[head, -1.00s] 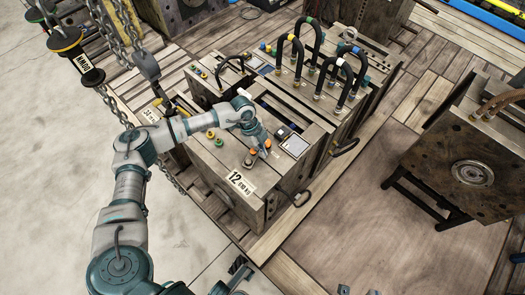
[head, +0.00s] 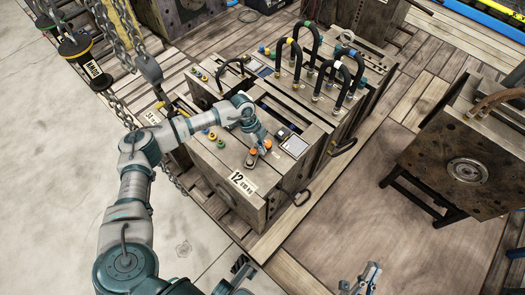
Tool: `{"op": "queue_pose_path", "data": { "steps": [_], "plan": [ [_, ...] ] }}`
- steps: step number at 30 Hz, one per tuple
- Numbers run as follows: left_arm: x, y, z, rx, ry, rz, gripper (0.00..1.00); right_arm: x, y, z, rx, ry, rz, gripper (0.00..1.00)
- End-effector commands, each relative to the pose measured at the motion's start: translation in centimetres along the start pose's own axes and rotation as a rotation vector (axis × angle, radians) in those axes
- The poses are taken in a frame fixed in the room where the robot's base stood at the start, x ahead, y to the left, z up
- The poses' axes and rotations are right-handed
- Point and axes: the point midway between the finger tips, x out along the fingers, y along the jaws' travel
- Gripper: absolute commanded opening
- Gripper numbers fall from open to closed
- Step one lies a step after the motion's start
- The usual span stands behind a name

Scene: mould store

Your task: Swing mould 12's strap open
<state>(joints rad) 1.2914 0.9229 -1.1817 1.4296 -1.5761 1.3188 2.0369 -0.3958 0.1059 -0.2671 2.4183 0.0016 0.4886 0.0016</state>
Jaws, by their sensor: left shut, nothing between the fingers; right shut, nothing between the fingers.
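Mould 12 (head: 205,165) is a worn steel block with a white "12" label (head: 241,183) on its front top edge. My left gripper (head: 262,147) is over its top, shut and empty, close beside two orange caps (head: 252,156). Whether it touches anything there I cannot tell. A pale plate (head: 295,146) and a small dark part (head: 283,133) lie just right of it. I cannot clearly pick out the strap; my forearm and gripper hide part of the top. My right gripper (head: 371,272) is at the bottom edge, partly cut off, shut and empty, away from the mould.
Dark looped hoses (head: 296,58) stand up behind the mould's top. A chain with a hook (head: 151,72) hangs to the left, close to my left arm. Another mould (head: 455,150) sits on a dark stand at the right. Wooden floor (head: 345,205) between them is clear.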

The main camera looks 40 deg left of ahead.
Motion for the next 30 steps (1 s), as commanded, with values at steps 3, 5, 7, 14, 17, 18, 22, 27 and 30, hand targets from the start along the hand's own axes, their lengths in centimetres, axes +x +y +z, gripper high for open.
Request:
{"op": "queue_pose_path", "data": {
  "steps": [3, 5, 7, 14, 17, 18, 22, 27, 30],
  "plan": [
    [-2.6, -0.1, 0.0, 0.0, 0.0, -0.005, 0.0, 0.0, 0.0, 0.0, 0.0, 0.001, 0.0, 0.0],
    [-3.9, -0.1, 0.0, 0.0, 0.002, -0.004, 0.0, 0.0, 0.0, 0.0, 0.0, 0.001, 0.0, 0.0],
    [-5.4, -0.1, 0.1, 0.0, 0.003, -0.004, 0.0, 0.0, -0.1, 0.0, -0.001, 0.0, -0.001, 0.0],
    [-9.1, -0.1, 0.3, 0.0, 0.005, 0.0, 0.0, 0.1, -0.1, 0.0, -0.002, 0.0, -0.001, 0.0],
    [-9.9, -0.1, 0.3, 0.0, 0.005, 0.0, 0.0, 0.1, -0.1, 0.0, -0.002, 0.0, -0.001, 0.0],
    [-10.1, -0.1, 0.3, 0.0, 0.004, 0.0, 0.0, 0.1, -0.1, 0.0, -0.001, 0.0, -0.001, 0.0],
    [-10.3, -0.1, 0.3, 0.0, 0.004, 0.001, 0.0, 0.0, -0.1, 0.0, -0.001, 0.0, -0.001, 0.0],
    [-10.3, -0.1, 0.2, 0.0, 0.003, 0.001, 0.0, 0.0, 0.0, 0.0, 0.0, 0.0, 0.0, 0.0],
    [-10.3, -0.1, 0.1, -0.001, 0.003, 0.0, 0.0, 0.1, 0.0, 0.0, -0.001, -0.005, -0.001, 0.0]
  ]
}}
